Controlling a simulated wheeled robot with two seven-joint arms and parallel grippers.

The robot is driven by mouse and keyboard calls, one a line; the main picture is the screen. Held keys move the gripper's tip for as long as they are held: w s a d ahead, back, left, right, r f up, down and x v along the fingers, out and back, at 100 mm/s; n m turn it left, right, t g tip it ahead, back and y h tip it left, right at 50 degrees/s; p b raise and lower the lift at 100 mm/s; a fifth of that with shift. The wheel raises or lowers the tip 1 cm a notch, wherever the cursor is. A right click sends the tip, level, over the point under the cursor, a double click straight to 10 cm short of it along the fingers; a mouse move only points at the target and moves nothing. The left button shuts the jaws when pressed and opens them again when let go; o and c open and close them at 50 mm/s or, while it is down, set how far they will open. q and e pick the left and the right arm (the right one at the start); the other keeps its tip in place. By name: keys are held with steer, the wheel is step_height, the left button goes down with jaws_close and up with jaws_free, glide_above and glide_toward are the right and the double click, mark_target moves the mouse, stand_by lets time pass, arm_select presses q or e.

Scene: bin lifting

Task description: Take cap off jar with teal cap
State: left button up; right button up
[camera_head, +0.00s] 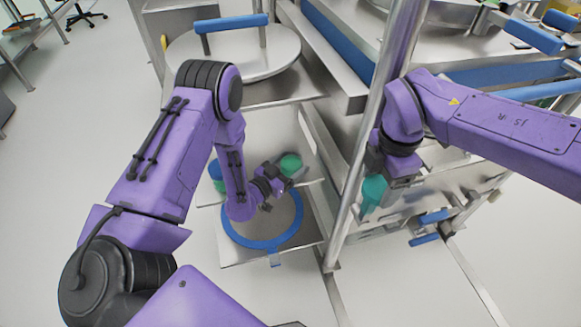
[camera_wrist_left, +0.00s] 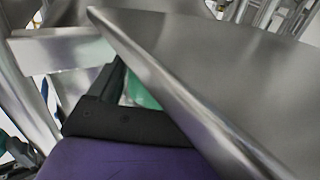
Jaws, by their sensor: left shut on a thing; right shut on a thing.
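A teal piece (camera_head: 373,190) hangs at the right gripper (camera_head: 385,178), which is shut on it beside the steel post. I cannot tell whether it is a jar, a cap or both. My left gripper (camera_head: 278,182) is low, over the lower steel shelf, next to a rounded green piece (camera_head: 290,163). It appears shut on this piece, but the contact is small and partly hidden. In the left wrist view the green piece (camera_wrist_left: 140,94) shows only as a sliver between a dark finger and a steel edge. A blue-topped teal container (camera_head: 216,172) stands left of my left forearm, partly hidden by it.
A round steel lid with a blue handle (camera_head: 235,20) sits above the left arm. A slanted steel post (camera_head: 378,105) stands between the arms. Open floor lies to the left.

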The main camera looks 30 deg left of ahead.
arm_select(q)
steer(key=shift+f, duration=0.3)
arm_select(e)
steer(key=shift+f, duration=0.15)
arm_select(q)
steer(key=shift+r, duration=0.1)
